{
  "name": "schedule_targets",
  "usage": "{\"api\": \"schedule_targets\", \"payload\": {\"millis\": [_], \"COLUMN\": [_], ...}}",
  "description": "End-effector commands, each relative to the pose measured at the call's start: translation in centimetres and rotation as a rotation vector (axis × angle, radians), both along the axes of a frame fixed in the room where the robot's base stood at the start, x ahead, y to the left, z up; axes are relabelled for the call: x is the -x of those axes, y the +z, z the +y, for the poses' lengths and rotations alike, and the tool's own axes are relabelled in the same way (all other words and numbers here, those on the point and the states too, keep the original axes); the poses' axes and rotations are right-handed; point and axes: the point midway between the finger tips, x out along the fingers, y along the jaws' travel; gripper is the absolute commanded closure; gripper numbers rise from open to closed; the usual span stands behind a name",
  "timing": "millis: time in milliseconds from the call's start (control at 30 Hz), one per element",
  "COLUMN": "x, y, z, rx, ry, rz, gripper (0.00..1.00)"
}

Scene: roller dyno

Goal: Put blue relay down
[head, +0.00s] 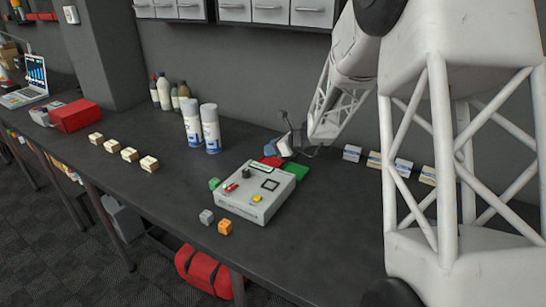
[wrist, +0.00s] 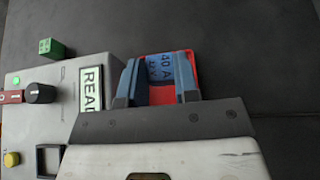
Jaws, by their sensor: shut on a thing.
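The blue relay (wrist: 162,68), with "40 A" lettering on its face, is between the fingertips of my gripper (wrist: 158,62) in the wrist view. My gripper is shut on it. A red pad or tray (wrist: 163,96) shows below and around the relay; whether the relay touches it I cannot tell. In the head view my gripper (head: 286,145) is behind the grey control box (head: 235,207), just above the red pad (head: 271,161). The relay is hard to make out there.
A green pad (head: 297,170) lies right of the red one. Green (head: 214,184), grey (head: 206,217) and orange (head: 225,227) cubes are near the control box. Two spray cans (head: 211,128) stand at left. Several small blocks line the wall at right. The bench front right is clear.

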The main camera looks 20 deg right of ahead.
Motion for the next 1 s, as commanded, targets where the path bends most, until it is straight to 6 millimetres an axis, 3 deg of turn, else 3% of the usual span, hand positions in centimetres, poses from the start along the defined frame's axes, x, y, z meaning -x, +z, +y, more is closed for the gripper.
{"api": "schedule_targets", "payload": {"millis": [167, 500, 933, 967, 1000], "x": [0.0, 0.0, 0.0, 0.0, 0.0], "y": [-0.6, -3.7, -4.0, -4.0, -4.0], "z": [0.0, 0.0, 0.0, 0.0, 0.0], "rx": [0.000, 0.000, -0.001, -0.001, 0.000], "ry": [0.000, 0.001, 0.000, 0.000, 0.000], "rz": [0.002, 0.001, 0.001, 0.001, 0.000], "gripper": [0.97, 0.97, 0.97, 0.68, 0.62]}}
